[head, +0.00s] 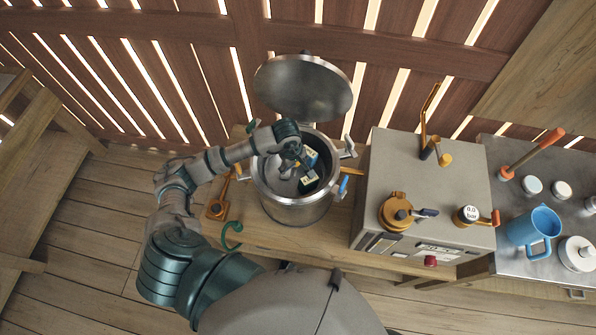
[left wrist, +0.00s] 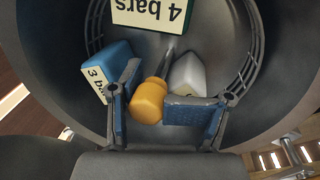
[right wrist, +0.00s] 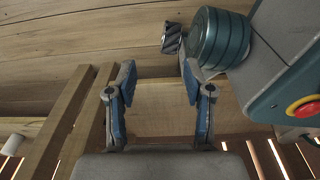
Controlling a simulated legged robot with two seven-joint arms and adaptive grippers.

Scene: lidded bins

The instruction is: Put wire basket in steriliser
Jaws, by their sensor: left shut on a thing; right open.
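The steel pot (head: 287,213), which looks like the steriliser, stands on the bench with its round lid (head: 302,88) raised. The wire basket (left wrist: 249,62) is inside the pot, its wires showing along the wall in the left wrist view. My left gripper (head: 300,162) reaches down into the pot. In the left wrist view the gripper (left wrist: 150,97) is shut on an orange-handled tool (left wrist: 149,101) with a grey shaft. A "4 bars" block (left wrist: 150,14), a blue "3" block (left wrist: 104,66) and a white block (left wrist: 188,72) lie around it. My right gripper (right wrist: 159,80) is open and empty.
Right of the pot stands a grey box (head: 450,165) with orange valves and a 0.0 bar dial. Farther right, a metal top (head: 505,180) holds a blue jug (head: 532,231) and white lidded pots. A slatted fence (head: 100,60) runs behind.

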